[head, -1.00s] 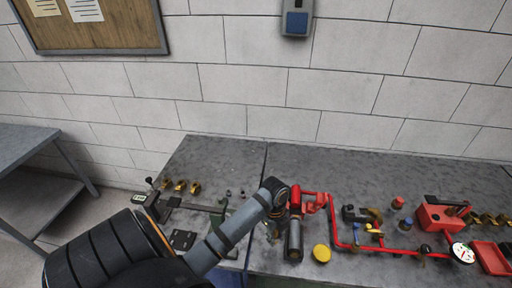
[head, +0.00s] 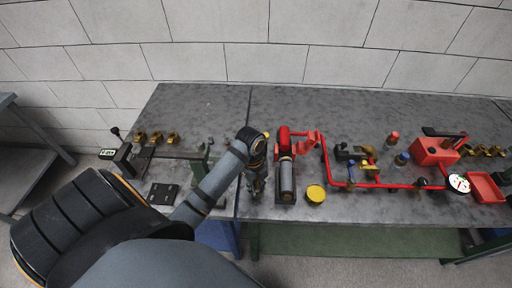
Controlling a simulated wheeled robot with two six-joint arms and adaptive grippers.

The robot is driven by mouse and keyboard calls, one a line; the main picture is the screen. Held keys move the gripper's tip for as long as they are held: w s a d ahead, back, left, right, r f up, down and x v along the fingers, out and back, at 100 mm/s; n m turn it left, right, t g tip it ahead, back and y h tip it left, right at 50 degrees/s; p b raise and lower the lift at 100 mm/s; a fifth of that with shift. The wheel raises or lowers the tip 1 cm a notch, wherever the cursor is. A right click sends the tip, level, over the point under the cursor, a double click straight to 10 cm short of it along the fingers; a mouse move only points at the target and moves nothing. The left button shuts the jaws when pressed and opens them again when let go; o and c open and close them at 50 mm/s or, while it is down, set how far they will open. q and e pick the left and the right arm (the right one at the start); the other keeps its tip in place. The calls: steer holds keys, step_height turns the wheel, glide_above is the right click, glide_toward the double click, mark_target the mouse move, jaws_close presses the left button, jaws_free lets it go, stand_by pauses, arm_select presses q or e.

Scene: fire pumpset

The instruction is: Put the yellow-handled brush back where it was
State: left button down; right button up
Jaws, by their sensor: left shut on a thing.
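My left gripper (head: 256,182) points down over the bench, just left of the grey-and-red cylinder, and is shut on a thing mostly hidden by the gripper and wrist. A small yellow piece (head: 267,135) shows just behind the wrist and looks like the handle of the yellow-handled brush. The brush's bristles cannot be made out. My right gripper is not in view.
The grey-and-red cylinder (head: 287,180) stands close to the right of the gripper, with a yellow round cap (head: 316,194) beside it. Red piping (head: 385,185) runs further right. A vise-like tool (head: 150,152) and brass fittings (head: 157,137) lie left. The bench's back strip (head: 330,110) is clear.

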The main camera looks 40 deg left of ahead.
arm_select(q)
steer(key=shift+s+f, duration=0.15)
steer(key=shift+s, duration=0.05)
steer(key=c, duration=1.3)
jaws_free()
steer(key=shift+a, duration=0.1)
steer(key=shift+o, duration=1.1)
steer(key=shift+w, duration=0.1)
steer(key=r, duration=0.3)
steer(key=r+p, duration=0.1)
steer(key=r, duration=0.1)
steer(key=shift+w+a+r, duration=0.1)
steer(key=shift+a+r, duration=0.2)
steer(key=shift+r, duration=0.05)
step_height(320, 180, up, 7)
steer(key=p, duration=0.6)
steer(key=shift+a+f, duration=0.2)
steer(key=shift+a, duration=0.2)
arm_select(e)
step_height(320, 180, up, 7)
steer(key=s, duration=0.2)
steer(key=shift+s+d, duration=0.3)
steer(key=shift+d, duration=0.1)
arm_select(q)
steer(key=shift+w, duration=0.1)
